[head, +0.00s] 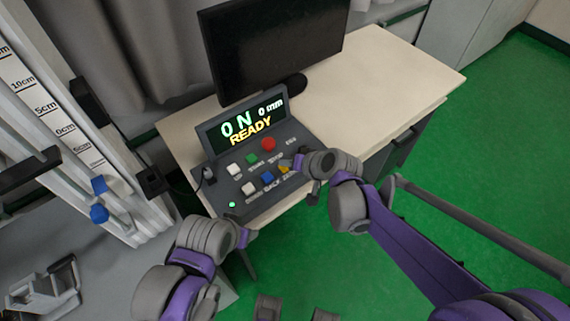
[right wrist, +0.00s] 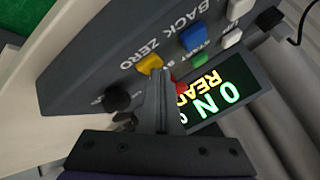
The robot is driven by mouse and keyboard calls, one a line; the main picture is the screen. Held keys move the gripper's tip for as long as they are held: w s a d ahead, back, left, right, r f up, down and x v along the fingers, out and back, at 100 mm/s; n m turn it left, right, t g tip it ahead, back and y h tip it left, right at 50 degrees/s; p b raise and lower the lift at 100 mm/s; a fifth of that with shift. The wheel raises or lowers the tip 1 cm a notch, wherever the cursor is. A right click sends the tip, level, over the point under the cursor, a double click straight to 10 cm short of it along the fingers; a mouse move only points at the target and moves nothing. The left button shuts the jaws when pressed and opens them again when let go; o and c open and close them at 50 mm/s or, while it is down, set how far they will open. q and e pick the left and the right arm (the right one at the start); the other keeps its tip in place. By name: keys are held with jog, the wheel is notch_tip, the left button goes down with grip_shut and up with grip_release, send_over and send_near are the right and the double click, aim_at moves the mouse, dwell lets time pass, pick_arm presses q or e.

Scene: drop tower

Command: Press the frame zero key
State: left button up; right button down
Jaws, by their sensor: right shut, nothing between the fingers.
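The control console (head: 222,190) sits on the desk, its display reading "0 N", "0 mm" and "READY". The yellow key (head: 284,168) is at the right end of the front row, partly hidden by my right gripper (head: 297,164). In the right wrist view the yellow key (right wrist: 149,64) is beside the word "ZERO". My right gripper (right wrist: 158,74) is shut and empty, its fingertips right at the yellow key; I cannot tell whether they touch it. My left gripper (head: 244,237) is low in front of the desk; its fingers are not clear.
A blue key (head: 267,178) is next to the yellow one; red (head: 268,144), green (head: 251,158) and white keys are close by. A black knob (right wrist: 116,98) is near the fingers. A monitor (head: 270,45) stands behind. The desk (head: 400,70) is clear at right. A scaled tower (head: 70,130) stands left.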

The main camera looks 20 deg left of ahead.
jog(key=shift+r, duration=0.15)
jog(key=shift+r+p, duration=0.7)
jog(key=shift+r, duration=0.1)
jog(key=shift+r+p, duration=1.75)
jog(key=shift+r, duration=0.8)
jog(key=shift+d, duration=0.1)
